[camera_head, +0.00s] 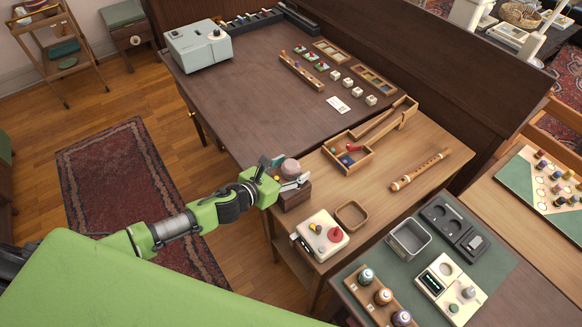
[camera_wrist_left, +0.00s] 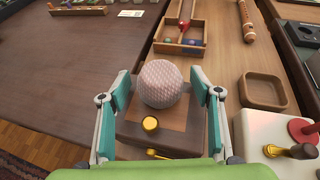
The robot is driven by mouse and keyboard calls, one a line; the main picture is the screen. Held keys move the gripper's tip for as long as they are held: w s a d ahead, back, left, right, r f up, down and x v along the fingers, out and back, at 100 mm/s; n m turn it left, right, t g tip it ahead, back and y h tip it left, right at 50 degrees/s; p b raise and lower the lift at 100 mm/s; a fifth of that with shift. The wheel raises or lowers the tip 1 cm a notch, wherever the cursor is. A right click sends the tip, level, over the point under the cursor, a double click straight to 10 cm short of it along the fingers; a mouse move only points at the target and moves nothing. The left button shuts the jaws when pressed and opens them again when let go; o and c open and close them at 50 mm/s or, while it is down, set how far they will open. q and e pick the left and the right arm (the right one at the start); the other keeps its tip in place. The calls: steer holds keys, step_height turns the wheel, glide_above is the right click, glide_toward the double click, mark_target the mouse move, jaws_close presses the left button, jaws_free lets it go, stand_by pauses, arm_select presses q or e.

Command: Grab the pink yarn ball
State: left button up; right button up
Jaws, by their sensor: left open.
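The pink yarn ball (camera_wrist_left: 160,84) has a knitted texture and sits on top of a small dark wooden box (camera_wrist_left: 133,131); in the head view the ball (camera_head: 290,167) is partly hidden by my gripper. My left gripper (camera_wrist_left: 160,76) is open, with one finger on each side of the ball. In the left wrist view, gaps show between the ball and both fingers. My left arm reaches in from the left in the head view, with the gripper (camera_head: 289,172) over the table's near left corner. My right gripper is not in view.
A white device with a red knob (camera_head: 323,234) and a small empty wooden tray (camera_head: 352,214) stand close by to the right. A divided wooden box (camera_head: 347,160) and a wooden flute (camera_head: 420,169) lie beyond. The dark table (camera_head: 240,105) has a wide bare area.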

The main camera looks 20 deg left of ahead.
arm_select(q)
steer(key=shift+w+d+f, duration=0.1)
steer(key=shift+w, duration=0.1)
steer(key=shift+c, duration=0.3)
steer(key=c, duration=1.2)
steer(key=shift+o, duration=0.2)
